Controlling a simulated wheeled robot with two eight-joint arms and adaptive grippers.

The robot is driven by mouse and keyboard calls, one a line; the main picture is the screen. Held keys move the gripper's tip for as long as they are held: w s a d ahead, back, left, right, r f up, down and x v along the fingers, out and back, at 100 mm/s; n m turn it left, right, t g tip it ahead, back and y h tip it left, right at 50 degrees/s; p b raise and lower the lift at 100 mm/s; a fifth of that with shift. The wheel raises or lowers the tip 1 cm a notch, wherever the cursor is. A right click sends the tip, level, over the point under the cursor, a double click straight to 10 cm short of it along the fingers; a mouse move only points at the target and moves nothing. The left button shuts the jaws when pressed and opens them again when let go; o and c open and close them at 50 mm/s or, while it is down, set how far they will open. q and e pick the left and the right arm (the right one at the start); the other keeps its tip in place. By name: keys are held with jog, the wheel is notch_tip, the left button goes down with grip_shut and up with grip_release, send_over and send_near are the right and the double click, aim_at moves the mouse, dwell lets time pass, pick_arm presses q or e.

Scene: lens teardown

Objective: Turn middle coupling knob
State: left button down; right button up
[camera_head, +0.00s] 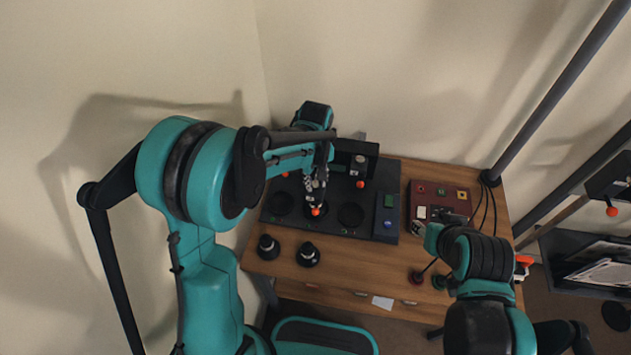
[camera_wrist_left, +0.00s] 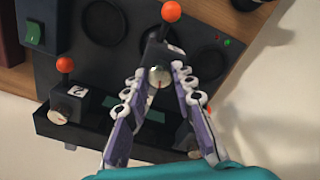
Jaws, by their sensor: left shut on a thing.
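The middle coupling knob (camera_wrist_left: 159,77) is a small silver disc on the dark middle block, below a lever with an orange ball (camera_wrist_left: 171,12). My left gripper (camera_wrist_left: 158,73) has its two fingertips on either side of this knob and is shut on it. In the head view my left gripper (camera_head: 316,188) reaches down onto the dark panel (camera_head: 330,222) and hides the knob. Another block with an orange ball (camera_wrist_left: 65,64) and silver knob stands to the left in the wrist view. My right gripper shows too poorly to judge at the table's right.
The panel has round dark recesses (camera_head: 351,214) and a green switch (camera_head: 389,201). A red control box (camera_head: 440,200) stands right of it. Two black round pieces (camera_head: 307,254) stand on the wooden table (camera_head: 345,262) in front. A white wall is behind.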

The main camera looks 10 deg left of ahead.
aim_at(315, 184)
pick_arm(q)
jog(key=shift+m, duration=1.8)
jog(key=c, duration=1.3)
grip_release()
jog(key=shift+o, duration=0.2)
notch_tip(315, 184, up, 12)
jog(key=shift+s+b, duration=0.1)
jog(key=shift+b, duration=0.2)
